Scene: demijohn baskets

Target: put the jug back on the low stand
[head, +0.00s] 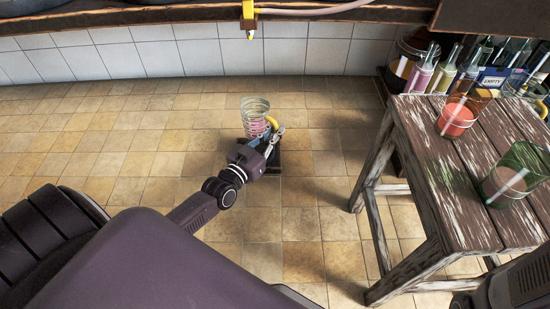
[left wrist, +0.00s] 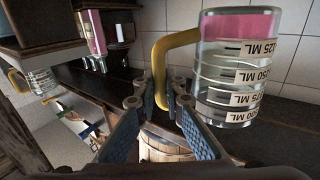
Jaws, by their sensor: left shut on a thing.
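The jug (head: 255,111) is clear with ring markings, a yellow handle and some pink liquid. My left gripper (head: 271,138) is shut on its handle, in front of it and to its right in the head view. In the left wrist view the jug (left wrist: 228,65) fills the upper right, and its yellow handle (left wrist: 160,62) runs between the two fingers of the left gripper (left wrist: 166,103). A flat dark block, seemingly the low stand (head: 294,163), shows on the floor behind the gripper, partly hidden by it. I cannot tell the gap between jug and block. My right gripper is not in view.
A worn wooden table (head: 425,170) stands at the right with a glass of red drink (head: 457,117) and a green glass (head: 512,178). Bottles and an "EMPTY" label (head: 497,82) are behind it. A yellow tap (head: 249,20) hangs above. The tiled floor at left is clear.

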